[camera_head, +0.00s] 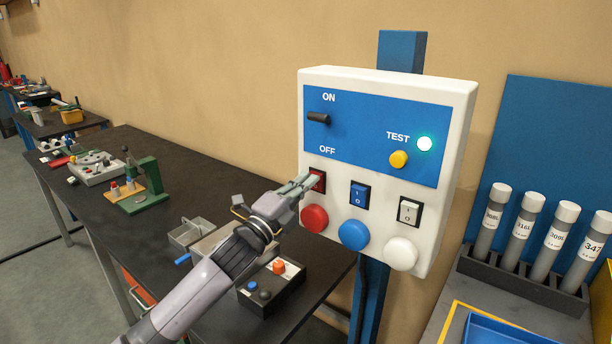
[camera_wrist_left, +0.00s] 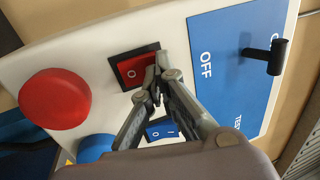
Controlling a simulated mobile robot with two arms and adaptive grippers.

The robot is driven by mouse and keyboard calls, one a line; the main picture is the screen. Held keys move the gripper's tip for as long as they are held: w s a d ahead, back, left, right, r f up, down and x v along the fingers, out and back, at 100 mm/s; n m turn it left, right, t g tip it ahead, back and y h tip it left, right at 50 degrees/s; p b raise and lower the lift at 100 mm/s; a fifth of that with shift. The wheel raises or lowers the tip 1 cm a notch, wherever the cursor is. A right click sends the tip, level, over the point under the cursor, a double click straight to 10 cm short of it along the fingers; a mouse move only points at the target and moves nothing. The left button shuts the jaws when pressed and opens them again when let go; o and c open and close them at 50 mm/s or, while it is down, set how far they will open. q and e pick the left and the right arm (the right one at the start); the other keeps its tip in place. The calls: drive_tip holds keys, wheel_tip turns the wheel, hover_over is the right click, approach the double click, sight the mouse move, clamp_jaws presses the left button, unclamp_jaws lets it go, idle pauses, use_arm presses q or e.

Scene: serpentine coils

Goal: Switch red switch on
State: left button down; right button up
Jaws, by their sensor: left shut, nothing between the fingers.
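The red switch (camera_head: 318,181) is a small rocker in a black frame on the white control box (camera_head: 388,86). In the left wrist view the red switch (camera_wrist_left: 131,70) shows its "O" mark, and its other end is hidden behind my fingertips. My left gripper (camera_head: 304,183) is shut and empty, its tips at the red switch. In the left wrist view the fingertips (camera_wrist_left: 155,82) overlap the switch's edge; I cannot tell if they press on it. My right gripper is not in view.
Below the switches are red (camera_head: 314,218), blue (camera_head: 353,235) and white (camera_head: 401,253) round buttons. The blue switch (camera_head: 360,195) and white switch (camera_head: 409,211) sit to the right. A dark workbench (camera_head: 110,207) stands behind my arm.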

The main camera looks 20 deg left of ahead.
use_arm(q)
drive_tip(key=shift+w+d, duration=0.1)
drive_tip(key=shift+w, duration=0.05)
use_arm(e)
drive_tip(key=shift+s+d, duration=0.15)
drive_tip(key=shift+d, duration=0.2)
use_arm(q)
drive_tip(key=shift+w+r, duration=0.1)
drive_tip(key=shift+r, duration=0.05)
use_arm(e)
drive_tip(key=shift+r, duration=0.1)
use_arm(q)
drive_tip(key=shift+w+r, duration=0.2)
drive_tip(key=shift+w, duration=0.05)
drive_tip(key=shift+d+f, duration=0.1)
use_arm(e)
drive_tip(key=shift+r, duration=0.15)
